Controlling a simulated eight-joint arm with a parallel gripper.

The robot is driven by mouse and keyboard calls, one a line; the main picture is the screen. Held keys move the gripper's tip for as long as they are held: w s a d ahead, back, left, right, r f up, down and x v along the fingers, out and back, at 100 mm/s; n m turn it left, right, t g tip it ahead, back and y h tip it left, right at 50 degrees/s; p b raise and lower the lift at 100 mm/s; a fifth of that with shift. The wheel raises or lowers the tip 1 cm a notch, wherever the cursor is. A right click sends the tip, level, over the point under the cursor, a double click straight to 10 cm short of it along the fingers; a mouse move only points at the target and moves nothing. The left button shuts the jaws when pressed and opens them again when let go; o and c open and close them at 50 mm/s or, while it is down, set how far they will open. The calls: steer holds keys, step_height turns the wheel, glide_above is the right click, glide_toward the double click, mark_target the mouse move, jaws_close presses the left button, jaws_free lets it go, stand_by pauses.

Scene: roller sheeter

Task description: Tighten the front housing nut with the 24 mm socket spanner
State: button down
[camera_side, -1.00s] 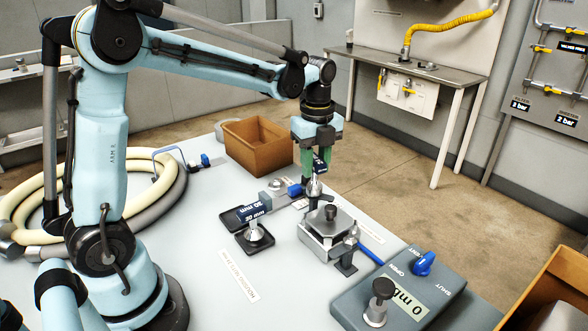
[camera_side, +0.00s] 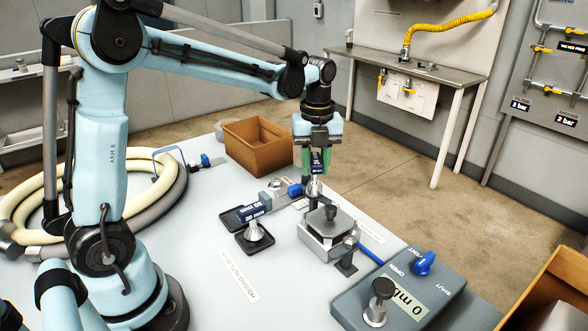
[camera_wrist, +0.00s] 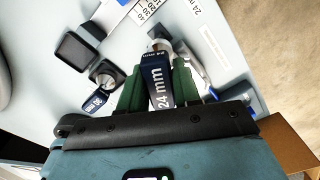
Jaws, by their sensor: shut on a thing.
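My gripper (camera_side: 316,160) is shut on the 24 mm socket spanner (camera_side: 315,166), its dark blue grip upright between the green fingers. In the wrist view the spanner's "24 mm" label (camera_wrist: 161,88) shows between the fingers (camera_wrist: 160,92). Its silver socket end (camera_side: 314,188) points down, just behind the grey metal housing block (camera_side: 326,240) with a black knob on top. The front nut cannot be made out; the socket and fingers cover that spot. I cannot tell whether the socket sits on a nut.
A 30 mm spanner (camera_side: 254,212) rests on a stand left of the housing. A brown box (camera_side: 257,146) stands behind, and a grey control box (camera_side: 400,295) with a blue knob stands front right. Coiled hoses (camera_side: 150,195) lie at left.

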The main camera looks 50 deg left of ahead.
steer(key=shift+m, duration=1.3)
steer(key=shift+n, duration=0.5)
steer(key=shift+r, duration=0.1)
steer(key=shift+r, duration=1.25)
steer(key=shift+r, duration=0.15)
steer(key=shift+r, duration=2.45)
